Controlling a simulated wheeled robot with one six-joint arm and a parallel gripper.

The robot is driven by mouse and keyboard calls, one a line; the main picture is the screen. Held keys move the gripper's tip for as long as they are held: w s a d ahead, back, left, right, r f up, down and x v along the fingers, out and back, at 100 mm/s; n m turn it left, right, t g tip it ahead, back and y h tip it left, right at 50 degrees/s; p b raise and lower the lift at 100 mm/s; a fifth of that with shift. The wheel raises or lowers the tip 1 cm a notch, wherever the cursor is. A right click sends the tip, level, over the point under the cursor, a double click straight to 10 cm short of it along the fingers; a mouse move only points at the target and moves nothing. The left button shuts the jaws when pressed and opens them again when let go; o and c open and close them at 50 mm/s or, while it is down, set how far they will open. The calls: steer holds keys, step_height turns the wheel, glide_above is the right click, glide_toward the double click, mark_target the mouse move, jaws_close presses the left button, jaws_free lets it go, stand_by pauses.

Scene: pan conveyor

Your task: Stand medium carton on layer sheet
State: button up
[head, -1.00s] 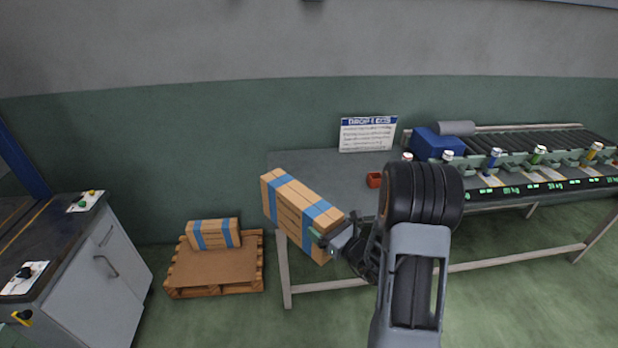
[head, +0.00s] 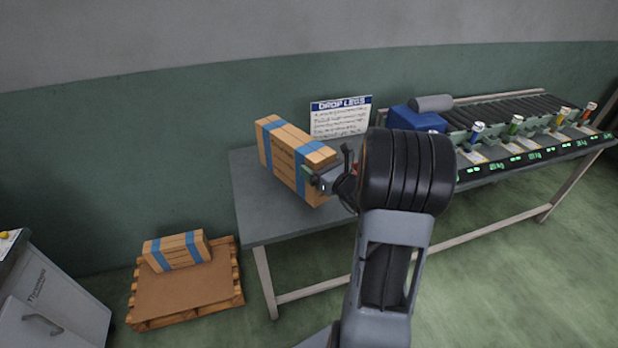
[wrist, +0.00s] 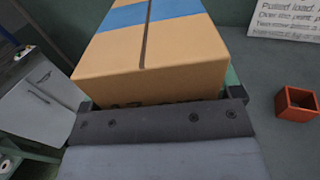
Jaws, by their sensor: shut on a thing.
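A brown carton with blue bands (head: 288,158) is held in my gripper (head: 318,182), in front of and above the grey table in the head view. In the wrist view the carton (wrist: 150,55) fills the top middle, its near end close against my gripper (wrist: 160,108). My gripper is shut on the carton; the fingertips are mostly hidden. The brown layer sheet (head: 185,292) lies on a wooden pallet (head: 185,317) on the floor at lower left. Another blue-banded carton (head: 177,251) rests on the back part of that sheet. The front part of the sheet is bare.
The grey table (head: 262,222) stands right of the pallet, with a sign (head: 340,118), a blue box (head: 415,119) and a roller conveyor (head: 510,110) behind. A red open box (wrist: 297,104) sits on the table. A grey cabinet (head: 60,305) stands left of the pallet.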

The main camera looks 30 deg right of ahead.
steer(key=w+d+f, duration=0.1)
steer(key=w+f, duration=0.3)
steer(key=w+d+f, duration=0.1)
steer(key=w+f, duration=0.1)
steer(key=shift+d, duration=0.3)
steer(key=shift+w+f, duration=0.25)
steer(key=shift+f, duration=1.75)
steer(key=o, duration=1.1)
steer(key=shift+s, duration=0.1)
steer(key=shift+o, duration=0.2)
